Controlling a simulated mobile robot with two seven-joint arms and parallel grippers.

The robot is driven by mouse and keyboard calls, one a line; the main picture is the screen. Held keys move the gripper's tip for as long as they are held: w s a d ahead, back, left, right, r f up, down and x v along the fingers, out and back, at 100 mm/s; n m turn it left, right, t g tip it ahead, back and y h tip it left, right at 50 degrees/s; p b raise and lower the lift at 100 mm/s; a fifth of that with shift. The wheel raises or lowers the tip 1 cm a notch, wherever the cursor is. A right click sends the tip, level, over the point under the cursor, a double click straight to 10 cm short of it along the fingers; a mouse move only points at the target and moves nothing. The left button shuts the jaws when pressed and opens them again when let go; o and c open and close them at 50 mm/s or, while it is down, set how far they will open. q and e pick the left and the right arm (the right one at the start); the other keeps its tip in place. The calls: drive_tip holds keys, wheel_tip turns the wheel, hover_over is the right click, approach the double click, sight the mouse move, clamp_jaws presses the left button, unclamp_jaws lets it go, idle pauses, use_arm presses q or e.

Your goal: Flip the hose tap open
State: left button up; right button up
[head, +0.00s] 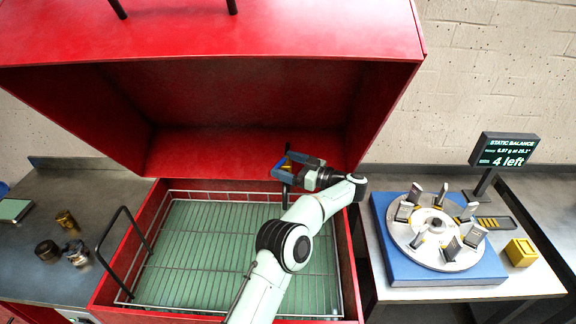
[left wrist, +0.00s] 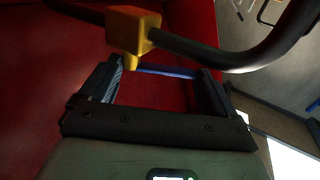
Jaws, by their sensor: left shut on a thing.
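The hose tap shows in the left wrist view as a yellow block (left wrist: 131,30) on a thick black hose (left wrist: 240,59). A blue bar (left wrist: 165,71), which looks like the tap's lever, spans between my left gripper's fingers (left wrist: 160,74), just below the yellow block. The gripper hides most of the tap there. My right gripper is in neither view.
The red washer's hood (head: 230,35) stands raised above a wire basket (head: 180,250) in the tub. A black handle (head: 122,215) rises at its left. At right, a blue balancing stand (head: 400,262) carries a disc with several weights, near a display (head: 505,150).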

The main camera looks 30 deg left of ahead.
use_arm(q)
drive_tip(key=shift+d+n+g, duration=0.1)
drive_tip(key=shift+n+g, duration=0.3)
drive_tip(key=shift+g, duration=0.3)
drive_tip(key=o, duration=1.2)
